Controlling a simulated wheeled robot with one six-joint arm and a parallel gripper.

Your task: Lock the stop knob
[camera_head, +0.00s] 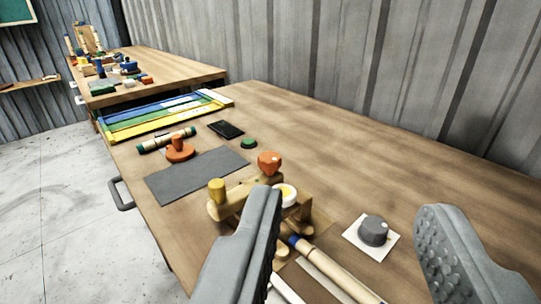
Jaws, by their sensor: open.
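My gripper (350,203) is open and empty, its two grey fingers wide apart over the near part of the workbench. Several knobs show, and I cannot tell by a label which is the stop knob. An orange knob (269,162) and a yellow knob (216,190) stand on a wooden fixture (236,198), just beyond the left finger. A white round piece (287,194) with a yellow centre is on the fixture too. A grey knob (373,230) on a white square plate (357,240) lies between the fingers in the picture. The left finger hides part of the fixture.
A wooden bench (310,130) runs along a corrugated wall. A dark mat (196,176), an orange stamp-like piece (179,152), a green button (249,143), a black slab (226,129) and coloured strips (160,117) lie farther back. A rod (335,268) lies in front. Bench right of centre is clear.

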